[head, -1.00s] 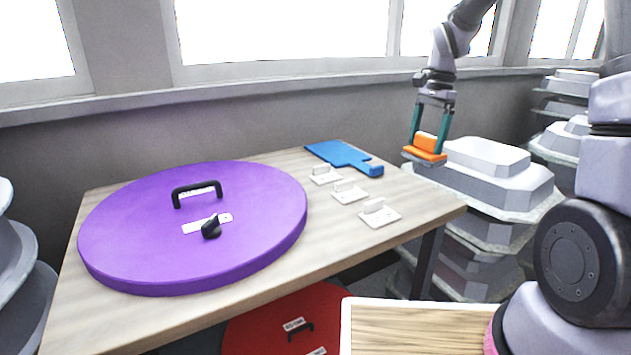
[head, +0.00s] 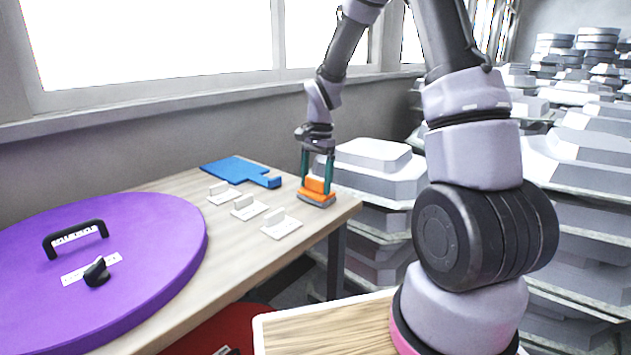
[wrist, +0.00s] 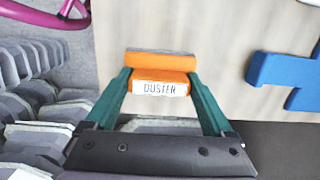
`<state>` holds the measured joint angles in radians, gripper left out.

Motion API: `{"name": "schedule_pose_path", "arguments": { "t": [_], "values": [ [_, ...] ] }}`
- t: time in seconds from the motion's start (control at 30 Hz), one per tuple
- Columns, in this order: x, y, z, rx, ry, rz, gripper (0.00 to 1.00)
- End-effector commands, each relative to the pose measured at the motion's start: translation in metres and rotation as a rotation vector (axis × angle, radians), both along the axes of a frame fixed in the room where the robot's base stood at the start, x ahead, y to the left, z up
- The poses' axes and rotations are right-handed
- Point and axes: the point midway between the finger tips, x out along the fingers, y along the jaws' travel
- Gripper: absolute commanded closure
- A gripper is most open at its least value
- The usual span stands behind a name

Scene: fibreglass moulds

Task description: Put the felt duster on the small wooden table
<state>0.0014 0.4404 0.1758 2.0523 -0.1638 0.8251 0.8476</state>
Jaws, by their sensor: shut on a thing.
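The felt duster (head: 317,197) is an orange block with a stepped top and a grey underside. My gripper (head: 317,181) points down and is shut on its upper part. The wrist view shows the duster's "DUSTER" label (wrist: 160,89) between the teal fingers. The duster is at the right end of a wooden-topped table (head: 170,318); I cannot tell whether its underside touches the top. I cannot tell whether this is the small wooden table, and no other separate table is clear in view.
A large purple lid (head: 150,235) with a black handle covers the table's left part. A blue flat piece (head: 238,171) and three white handled pieces (head: 245,208) lie left of the duster. Stacked grey moulds (head: 372,165) stand beyond the table's right end. Red material (head: 215,338) shows below.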

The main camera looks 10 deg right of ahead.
Motion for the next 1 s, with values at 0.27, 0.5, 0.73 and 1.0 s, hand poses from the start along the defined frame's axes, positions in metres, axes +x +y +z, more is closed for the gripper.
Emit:
{"name": "schedule_pose_path", "arguments": {
  "t": [0.27,0.5,0.73,1.0],
  "values": [
    [0.000,0.000,-0.002,-0.001,-0.001,0.001,0.00],
    [0.000,0.000,-0.001,0.000,-0.001,0.000,0.00],
    [0.003,-0.003,0.027,0.000,-0.005,-0.001,0.00],
    [0.007,-0.008,0.086,0.000,-0.005,0.001,0.00]
  ]
}}
